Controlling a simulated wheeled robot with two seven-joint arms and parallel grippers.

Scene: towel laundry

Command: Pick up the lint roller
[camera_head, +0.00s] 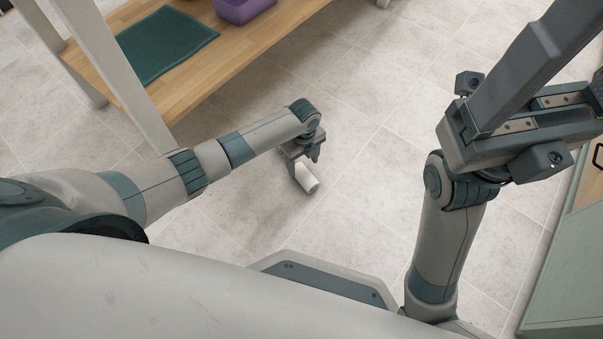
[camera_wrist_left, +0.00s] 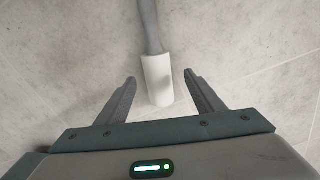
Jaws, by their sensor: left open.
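The lint roller (camera_head: 308,178) lies on the tiled floor below my left gripper in the head view. It has a white cylinder and a grey handle. In the left wrist view, the white cylinder of the lint roller (camera_wrist_left: 158,82) shows between the two fingers, with its handle pointing to the top of the picture.
A wooden shelf (camera_head: 210,80) at the upper left holds a green towel (camera_head: 165,43) and a purple bin (camera_head: 243,10). A pale post (camera_head: 115,70) stands near my left arm. A green cabinet (camera_head: 560,275) is at the right edge. The floor (camera_head: 370,130) around the roller is clear.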

